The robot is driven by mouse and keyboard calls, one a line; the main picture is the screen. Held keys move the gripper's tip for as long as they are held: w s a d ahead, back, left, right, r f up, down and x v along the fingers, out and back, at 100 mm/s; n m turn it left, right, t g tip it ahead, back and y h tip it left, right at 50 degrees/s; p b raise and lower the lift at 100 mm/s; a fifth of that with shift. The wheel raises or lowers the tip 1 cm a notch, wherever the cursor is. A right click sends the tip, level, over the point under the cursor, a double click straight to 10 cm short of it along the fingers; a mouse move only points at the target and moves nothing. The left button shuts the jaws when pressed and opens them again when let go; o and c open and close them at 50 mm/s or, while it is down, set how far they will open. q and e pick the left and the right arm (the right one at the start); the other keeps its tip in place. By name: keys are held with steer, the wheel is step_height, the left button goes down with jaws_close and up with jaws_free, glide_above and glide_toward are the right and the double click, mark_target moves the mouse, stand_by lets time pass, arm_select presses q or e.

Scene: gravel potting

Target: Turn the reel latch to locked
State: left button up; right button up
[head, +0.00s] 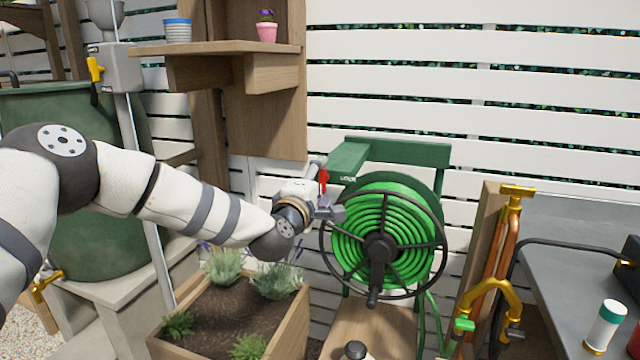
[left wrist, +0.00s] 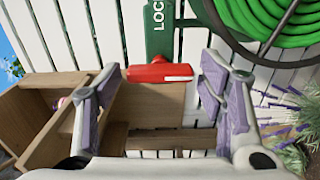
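The red reel latch (head: 323,180) sits at the end of a green bracket (head: 349,160) on the hose reel (head: 385,236). In the left wrist view the latch (left wrist: 158,73) lies crosswise below white letters reading "LOC", the rest cut off. My left gripper (head: 329,190) is at the latch, left of the reel. In the left wrist view its fingers (left wrist: 160,78) are open on either side of the latch, with a gap at each side. The head view partly hides the latch's lower end behind the gripper. My right gripper is in neither view.
A wooden planter (head: 230,325) with plants stands below my left arm. A wooden shelf (head: 215,49) with pots is above it. A black hand wheel with a crank (head: 373,297) fronts the reel. A grey bench (head: 570,250) stands at right.

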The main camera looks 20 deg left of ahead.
arm_select(q)
steer(key=s, duration=1.2)
steer(key=shift+a, duration=0.15)
steer(key=s+d+f+m+g+h, duration=0.1)
steer(key=s+d+f+m+g, duration=0.15)
steer(key=s+f, duration=0.4)
steer(key=s+d+f+m+g+h, duration=0.1)
steer(key=s+f+m+g, duration=0.2)
steer(key=f, duration=0.7)
steer(key=s+d+f+m+g, duration=0.25)
steer(key=s+f, duration=0.25)
steer(key=f, duration=0.4)
steer(key=s+a+f+m+g, duration=0.2)
steer(key=s+f+m+g, duration=0.35)
steer(key=s, duration=0.75)
steer(key=s+a+f+m+g+y, duration=0.1)
steer(key=s+a+f+g, duration=0.2)
steer(key=s, duration=0.6)
steer(key=s+a+f+m+g+y, duration=0.1)
steer(key=s+a+f+m+g, duration=0.1)
steer(key=s, duration=0.8)
steer(key=shift+a+f+g+y, duration=0.3)
steer(key=shift+a+f+g, duration=0.25)
steer(key=shift+a+g, duration=0.2)
